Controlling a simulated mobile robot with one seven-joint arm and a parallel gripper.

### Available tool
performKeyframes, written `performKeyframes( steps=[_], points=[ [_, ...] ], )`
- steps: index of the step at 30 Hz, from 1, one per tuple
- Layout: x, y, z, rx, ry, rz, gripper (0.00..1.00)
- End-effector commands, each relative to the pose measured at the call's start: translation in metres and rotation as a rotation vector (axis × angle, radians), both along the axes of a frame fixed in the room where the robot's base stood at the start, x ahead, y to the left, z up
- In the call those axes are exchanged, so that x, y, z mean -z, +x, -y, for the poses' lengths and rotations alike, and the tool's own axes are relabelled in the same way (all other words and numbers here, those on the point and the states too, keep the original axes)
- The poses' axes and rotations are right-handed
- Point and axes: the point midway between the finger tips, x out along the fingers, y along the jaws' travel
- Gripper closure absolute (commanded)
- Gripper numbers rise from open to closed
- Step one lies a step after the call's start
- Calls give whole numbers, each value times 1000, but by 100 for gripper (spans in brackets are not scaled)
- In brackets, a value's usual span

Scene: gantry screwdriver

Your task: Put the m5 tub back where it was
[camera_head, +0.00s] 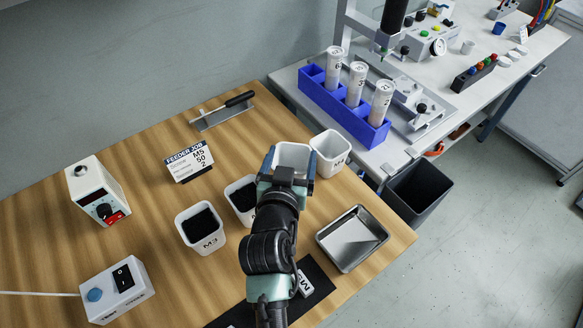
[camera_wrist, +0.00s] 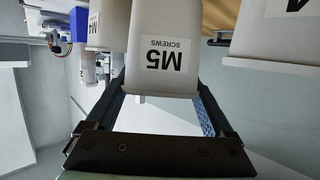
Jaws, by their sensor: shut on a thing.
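The white m5 tub (camera_wrist: 163,50), labelled "M5 SCREWS", is between my gripper's fingers (camera_wrist: 163,108) in the wrist view, its label facing my palm. In the head view, the tub (camera_head: 292,154) shows beyond my gripper (camera_head: 287,172), which is shut on it. The tub looks pale inside. It is in line with the other tubs, close to the white tub on its right (camera_head: 331,153). My gripper hides its lower part, so I cannot tell whether its base touches the table.
Two tubs with dark contents stand left, one marked M3 (camera_head: 201,229), the other (camera_head: 241,198) near my arm. A job card (camera_head: 189,161) stands behind. A metal tray (camera_head: 352,238) lies right. A blue rack (camera_head: 324,95) with three tubes stands on the bench behind.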

Motion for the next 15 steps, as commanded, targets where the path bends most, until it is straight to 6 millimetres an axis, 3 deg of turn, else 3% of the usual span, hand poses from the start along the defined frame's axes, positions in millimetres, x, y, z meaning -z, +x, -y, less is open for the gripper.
performKeyframes(
  steps=[5, 15],
  points=[
    [29, -1, 0, 0, 0, -4, 80],
    [32, 0, 0, -1, 0, 0, 80]
  ],
)
